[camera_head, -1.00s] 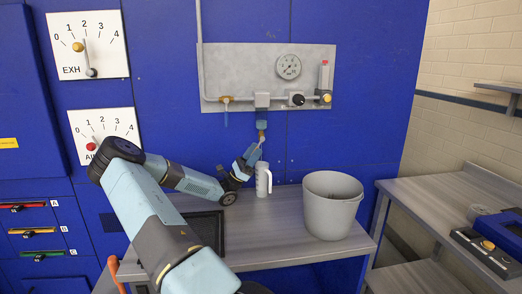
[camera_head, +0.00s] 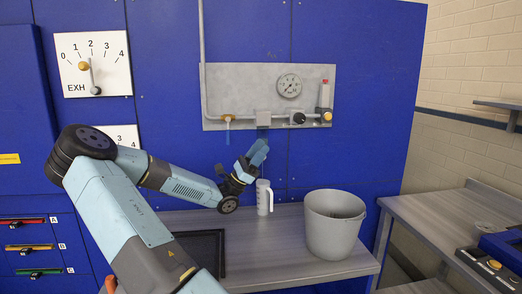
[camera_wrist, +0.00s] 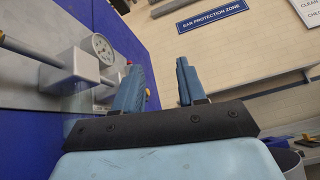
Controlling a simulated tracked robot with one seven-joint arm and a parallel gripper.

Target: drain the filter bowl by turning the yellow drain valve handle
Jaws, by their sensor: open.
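The block (camera_wrist: 82,66) also shows at left in the wrist view. I cannot make out the yellow drain handle below the bowl; my gripper covers that area in the head view. My gripper (camera_head: 259,151) is just under the bowl, tilted upward. In the wrist view its two blue fingers (camera_wrist: 160,82) are apart, with nothing between them. I cannot tell whether a finger touches the bowl.
The grey panel (camera_head: 245,85) carries a gauge (camera_head: 289,86) and a brass valve (camera_head: 228,118) with a blue lever. A side table (camera_head: 425,225) is at right.

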